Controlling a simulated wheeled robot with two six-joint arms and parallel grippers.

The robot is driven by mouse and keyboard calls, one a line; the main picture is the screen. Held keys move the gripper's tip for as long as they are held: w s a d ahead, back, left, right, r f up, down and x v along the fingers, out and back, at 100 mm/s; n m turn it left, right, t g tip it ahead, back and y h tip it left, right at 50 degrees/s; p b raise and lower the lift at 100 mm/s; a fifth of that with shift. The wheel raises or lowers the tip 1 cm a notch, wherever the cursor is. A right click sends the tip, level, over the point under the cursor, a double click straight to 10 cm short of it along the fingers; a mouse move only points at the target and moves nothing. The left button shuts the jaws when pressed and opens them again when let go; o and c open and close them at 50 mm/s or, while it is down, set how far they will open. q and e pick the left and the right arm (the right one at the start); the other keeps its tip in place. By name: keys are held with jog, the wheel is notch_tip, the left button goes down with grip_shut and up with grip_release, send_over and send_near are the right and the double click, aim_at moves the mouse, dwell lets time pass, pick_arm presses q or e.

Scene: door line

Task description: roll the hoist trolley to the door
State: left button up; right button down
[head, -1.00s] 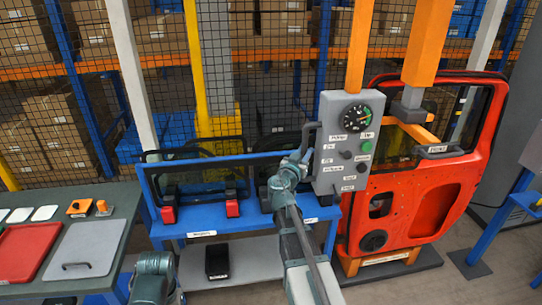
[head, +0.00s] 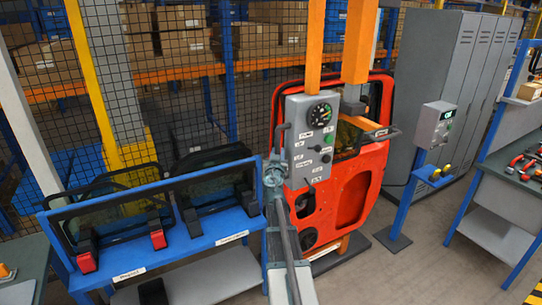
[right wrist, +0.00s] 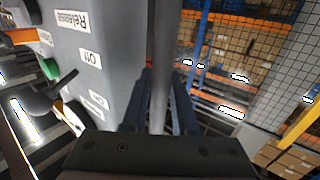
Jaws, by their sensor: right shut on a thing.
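The hoist trolley's grey control box (head: 322,168), with a round gauge and labelled switches, stands upright in the middle of the head view below an orange post (head: 315,45). A second orange post (head: 358,45) stands right of it. The red door (head: 352,198) is upright behind and to the right of the box, which hides part of it. My right gripper (head: 275,168) is shut on the upright grey handle on the box's left side. In the right wrist view, this handle (right wrist: 166,55) runs between the fingers (right wrist: 163,88). My left gripper is out of view.
A blue rack (head: 195,210) with dark window panels stands left of my right arm. At right are a blue post with a grey switch box (head: 437,125), grey lockers (head: 450,60) and a workbench (head: 510,185) with tools. Open floor (head: 400,270) lies right of the arm.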

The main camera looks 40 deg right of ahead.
jog(key=shift+d, duration=0.2)
jog(key=c, duration=0.7)
grip_release()
jog(key=shift+s+d, duration=0.1)
jog(key=shift+d, duration=0.05)
jog(key=v, duration=1.4)
